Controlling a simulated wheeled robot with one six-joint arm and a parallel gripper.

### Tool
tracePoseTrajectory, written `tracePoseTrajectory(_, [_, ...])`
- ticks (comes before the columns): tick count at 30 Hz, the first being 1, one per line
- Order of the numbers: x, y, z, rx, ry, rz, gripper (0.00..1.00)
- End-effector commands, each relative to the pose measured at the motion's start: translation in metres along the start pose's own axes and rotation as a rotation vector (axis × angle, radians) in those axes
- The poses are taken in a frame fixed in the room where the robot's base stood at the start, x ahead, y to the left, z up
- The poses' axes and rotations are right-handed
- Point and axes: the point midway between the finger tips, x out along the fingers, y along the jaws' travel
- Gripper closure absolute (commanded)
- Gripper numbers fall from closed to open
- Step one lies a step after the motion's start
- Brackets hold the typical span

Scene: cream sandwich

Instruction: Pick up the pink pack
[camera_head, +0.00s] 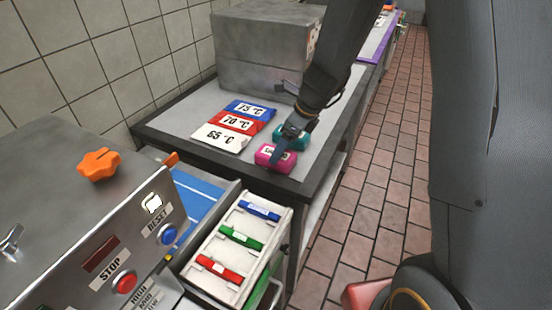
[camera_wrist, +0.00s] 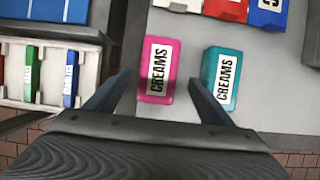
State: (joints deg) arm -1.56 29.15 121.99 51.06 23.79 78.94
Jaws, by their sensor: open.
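The pink pack (camera_head: 275,156), with a white label, lies on the grey table near its front corner. In the wrist view the pink pack (camera_wrist: 157,70) reads "CREAMS" and lies ahead of and partly between the fingers. My gripper (camera_head: 288,142) is over the packs at the end of the arm. The teal pack (camera_head: 292,136) is partly hidden by the gripper in the head view. I cannot tell the gripper's exact height.
White, red and blue temperature cards (camera_head: 233,124) lie left of the packs. A grey box (camera_head: 255,75) stands behind them. A white tray (camera_head: 222,279) with blue, green and red bars is below the table edge. A control panel (camera_head: 112,262) is at the lower left.

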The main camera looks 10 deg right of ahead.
Motion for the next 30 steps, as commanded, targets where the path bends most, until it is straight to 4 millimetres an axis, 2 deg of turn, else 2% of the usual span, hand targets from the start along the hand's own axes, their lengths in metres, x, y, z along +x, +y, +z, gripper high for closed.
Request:
tracePoseTrajectory(10, [0.042, 0.003, 0.001, -0.003, 0.001, 0.001, 0.25])
tracePoseTrajectory(14, [0.049, 0.003, 0.001, -0.004, 0.001, 0.000, 0.25])
tracePoseTrajectory(20, [0.049, 0.003, 0.001, -0.004, 0.000, -0.001, 0.25])
tracePoseTrajectory(23, [0.049, 0.003, 0.001, -0.004, 0.000, -0.001, 0.39])
tracePoseTrajectory(28, [0.049, 0.003, 0.001, -0.004, 0.000, -0.001, 0.67])
tracePoseTrajectory(30, [0.049, 0.003, 0.001, -0.004, 0.000, -0.001, 0.71])
